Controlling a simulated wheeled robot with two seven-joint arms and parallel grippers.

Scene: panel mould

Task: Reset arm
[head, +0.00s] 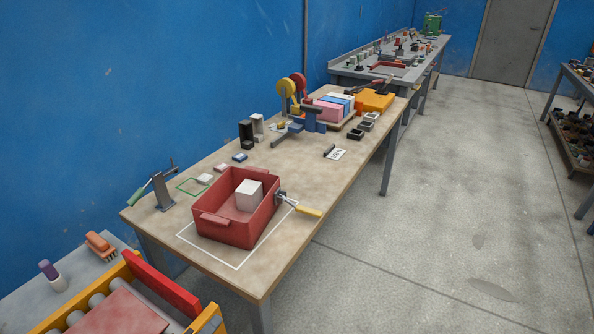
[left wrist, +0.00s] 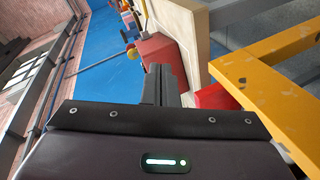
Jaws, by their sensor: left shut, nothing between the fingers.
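My left gripper (left wrist: 160,84) shows in the left wrist view, its dark fingers together with nothing between them. It is held in free air, apart from the bench. In the head view I cannot make out either gripper. A red bin (head: 222,232) holding a white block (head: 249,195) stands on the wooden bench (head: 275,258), inside a white outline. The red bin also shows in the left wrist view (left wrist: 158,52), beyond my fingertips. My right gripper is in neither view.
A yellow frame (left wrist: 270,90) lies close on the right in the left wrist view. A clamp with a green handle (head: 160,188) stands at the bench's left edge. A yellow-handled tool (head: 306,211) is beside the bin. Open floor (head: 450,220) lies right of the bench.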

